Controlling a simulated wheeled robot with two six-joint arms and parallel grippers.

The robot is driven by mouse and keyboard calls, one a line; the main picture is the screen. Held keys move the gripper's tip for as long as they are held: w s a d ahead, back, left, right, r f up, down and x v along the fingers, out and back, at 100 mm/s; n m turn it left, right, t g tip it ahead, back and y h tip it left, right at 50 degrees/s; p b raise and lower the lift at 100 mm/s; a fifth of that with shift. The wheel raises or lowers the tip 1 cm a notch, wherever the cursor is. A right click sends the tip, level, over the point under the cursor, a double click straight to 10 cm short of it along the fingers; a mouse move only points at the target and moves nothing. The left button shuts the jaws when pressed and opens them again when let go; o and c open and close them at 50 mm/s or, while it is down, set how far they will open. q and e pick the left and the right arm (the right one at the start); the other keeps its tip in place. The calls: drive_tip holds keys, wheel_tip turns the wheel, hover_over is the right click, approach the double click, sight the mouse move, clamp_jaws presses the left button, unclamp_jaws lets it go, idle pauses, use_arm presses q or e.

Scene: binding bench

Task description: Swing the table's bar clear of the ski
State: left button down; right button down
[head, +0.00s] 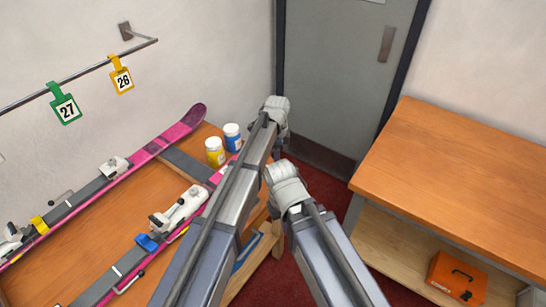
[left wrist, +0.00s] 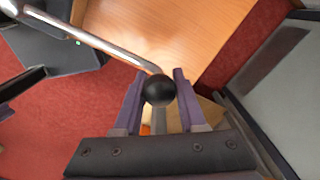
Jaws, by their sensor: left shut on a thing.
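My left gripper (left wrist: 157,98) shows in the left wrist view, its two fingers on either side of a black ball knob (left wrist: 158,89). It is shut on this knob, which ends a bent chrome bar (left wrist: 98,40) coming in from the upper left. In the head view a pink and grey ski (head: 119,273) with a white binding lies on the wooden bench (head: 78,236), its far part hidden behind my arm. A second ski (head: 181,127) lies nearer the wall. My arms hide the bar in the head view, and my right gripper is not visible.
A yellow bottle (head: 215,153) and a blue bottle (head: 232,137) stand at the bench's far end. Tags 27 (head: 66,108) and 26 (head: 122,79) hang from a wall rail. A door (head: 345,75) is behind. At right, a wooden table (head: 465,175) has an orange box (head: 456,277) below.

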use_arm(q)
drive_tip(key=shift+s+a, duration=0.2)
drive_tip(key=shift+s, duration=0.1)
drive_tip(key=c, duration=0.5)
unclamp_jaws()
drive_tip(key=shift+w, duration=0.1)
drive_tip(key=shift+d, duration=0.1)
wheel_tip(320, 180, up, 8)
drive_tip(key=p, duration=0.8)
drive_tip(key=shift+f, duration=0.1)
